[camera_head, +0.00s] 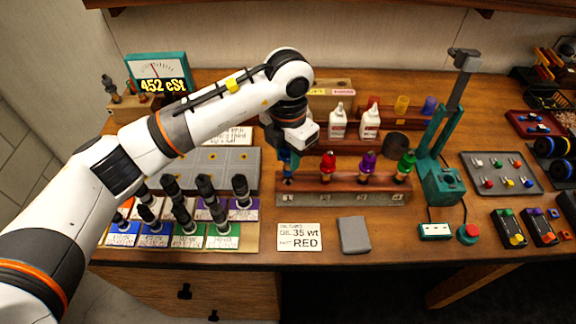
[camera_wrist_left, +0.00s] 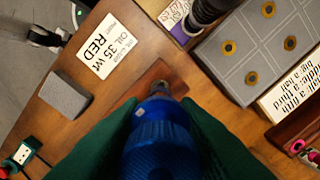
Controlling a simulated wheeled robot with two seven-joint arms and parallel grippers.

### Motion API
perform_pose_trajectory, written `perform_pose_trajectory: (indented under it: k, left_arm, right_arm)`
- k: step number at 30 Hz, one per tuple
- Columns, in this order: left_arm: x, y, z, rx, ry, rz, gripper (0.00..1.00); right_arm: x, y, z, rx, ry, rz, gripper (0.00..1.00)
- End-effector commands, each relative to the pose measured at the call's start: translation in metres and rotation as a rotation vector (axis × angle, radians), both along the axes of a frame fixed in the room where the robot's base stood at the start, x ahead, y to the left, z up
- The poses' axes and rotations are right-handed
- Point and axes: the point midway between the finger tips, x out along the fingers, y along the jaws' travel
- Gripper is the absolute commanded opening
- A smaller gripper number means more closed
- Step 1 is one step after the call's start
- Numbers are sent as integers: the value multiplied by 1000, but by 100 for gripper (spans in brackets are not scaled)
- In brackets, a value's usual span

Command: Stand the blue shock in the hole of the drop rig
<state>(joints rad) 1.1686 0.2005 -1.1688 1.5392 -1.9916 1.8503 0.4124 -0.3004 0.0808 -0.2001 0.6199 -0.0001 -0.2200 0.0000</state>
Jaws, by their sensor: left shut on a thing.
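The blue shock (camera_wrist_left: 160,143) is held between the green fingers of my left gripper (camera_head: 288,158). In the left wrist view it fills the lower middle, with its narrow end pointing down at the wooden rack. In the head view the shock and fingers are at the left end of the rack (camera_head: 340,189); I cannot tell whether its lower end is seated there or just above it. The drop rig (camera_head: 441,183), a teal base with a tall post, stands right of the rack. Its hole is hard to make out. My right gripper is not in view.
Red (camera_head: 327,167), purple (camera_head: 367,166) and green (camera_head: 405,165) shocks stand in the rack, between the gripper and the rig. A grey block (camera_head: 354,235) and a "35 wt RED" card (camera_head: 299,237) lie in front. White bottles (camera_head: 338,122) stand behind.

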Motion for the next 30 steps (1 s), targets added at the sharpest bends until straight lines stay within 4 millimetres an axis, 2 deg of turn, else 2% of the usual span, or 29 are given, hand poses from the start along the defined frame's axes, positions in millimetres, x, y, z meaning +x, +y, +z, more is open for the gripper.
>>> perform_pose_trajectory:
  k: [3, 9, 15, 30]
  left_arm:
    - [1, 0, 23, -1, -6, -1, 6]
    - [1, 0, 55, -1, -4, 0, 6]
    - [0, 0, 74, 1, -1, -1, 6]
    - [0, 0, 104, 0, 0, 0, 6]
  right_arm:
    - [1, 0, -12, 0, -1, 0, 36]
    - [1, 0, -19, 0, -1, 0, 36]
    - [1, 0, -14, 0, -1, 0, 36]
    - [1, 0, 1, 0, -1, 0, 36]
